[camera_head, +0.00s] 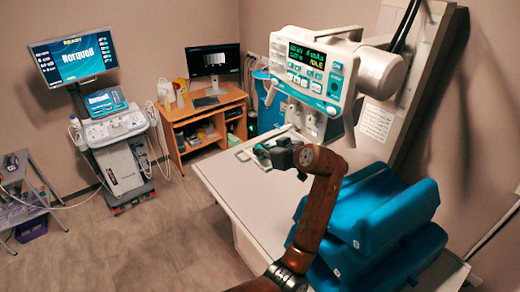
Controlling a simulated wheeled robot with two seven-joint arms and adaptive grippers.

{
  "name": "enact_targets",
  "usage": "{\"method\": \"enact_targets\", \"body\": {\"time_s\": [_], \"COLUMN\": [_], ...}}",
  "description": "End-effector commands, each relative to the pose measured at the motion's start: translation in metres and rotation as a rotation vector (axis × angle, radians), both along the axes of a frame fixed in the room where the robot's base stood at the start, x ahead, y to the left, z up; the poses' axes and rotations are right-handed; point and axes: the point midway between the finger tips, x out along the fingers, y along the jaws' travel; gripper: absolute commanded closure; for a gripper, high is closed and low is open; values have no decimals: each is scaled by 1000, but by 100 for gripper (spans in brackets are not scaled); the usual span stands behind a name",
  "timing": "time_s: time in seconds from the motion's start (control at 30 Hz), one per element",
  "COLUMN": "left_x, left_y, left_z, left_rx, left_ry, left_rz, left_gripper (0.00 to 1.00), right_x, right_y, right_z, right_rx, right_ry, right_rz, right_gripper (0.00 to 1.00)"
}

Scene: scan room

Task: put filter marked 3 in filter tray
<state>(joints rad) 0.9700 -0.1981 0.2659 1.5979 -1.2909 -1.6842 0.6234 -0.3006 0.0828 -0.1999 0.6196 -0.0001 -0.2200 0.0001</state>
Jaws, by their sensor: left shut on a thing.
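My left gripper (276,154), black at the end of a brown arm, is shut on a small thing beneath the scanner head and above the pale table. The held thing is mostly covered by the fingers and too small to tell whether it is a filter or bears a mark. A thin pale frame-like edge (243,155) shows just left of the fingers; I cannot tell whether it is the filter tray. No number 3 is readable. My right gripper is not in view.
The white scanner head (312,72) with a lit panel hangs above the gripper. Blue cushions (392,212) are stacked on the right of the pale table (235,190). A wooden desk (205,115), an ultrasound cart (118,150) and a metal trolley (22,212) stand beyond open floor.

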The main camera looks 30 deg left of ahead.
Motion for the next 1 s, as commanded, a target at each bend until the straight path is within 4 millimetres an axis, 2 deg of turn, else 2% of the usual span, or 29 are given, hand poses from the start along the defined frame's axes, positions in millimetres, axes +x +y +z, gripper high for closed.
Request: {"method": "enact_targets", "body": {"time_s": [0.03, 0.07, 0.3, 0.67, 0.77, 1.0], "left_x": [0, 0, 0, -1, -5, -22], "left_y": [0, 0, 0, -2, -13, -54], "left_z": [-2, -3, -2, 3, 7, 29], "left_rx": [0, -1, -1, -1, -1, 0], "left_ry": [0, 0, 1, -1, -3, -4], "left_rz": [0, 0, 1, 0, -2, -3], "left_gripper": [100, 88, 71, 71, 71, 71], "right_x": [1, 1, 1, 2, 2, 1], "right_y": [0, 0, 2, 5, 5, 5], "right_z": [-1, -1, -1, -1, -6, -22], "right_rx": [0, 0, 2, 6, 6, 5], "right_ry": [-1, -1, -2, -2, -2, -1], "right_rz": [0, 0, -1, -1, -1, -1], "right_gripper": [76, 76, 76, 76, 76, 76]}}
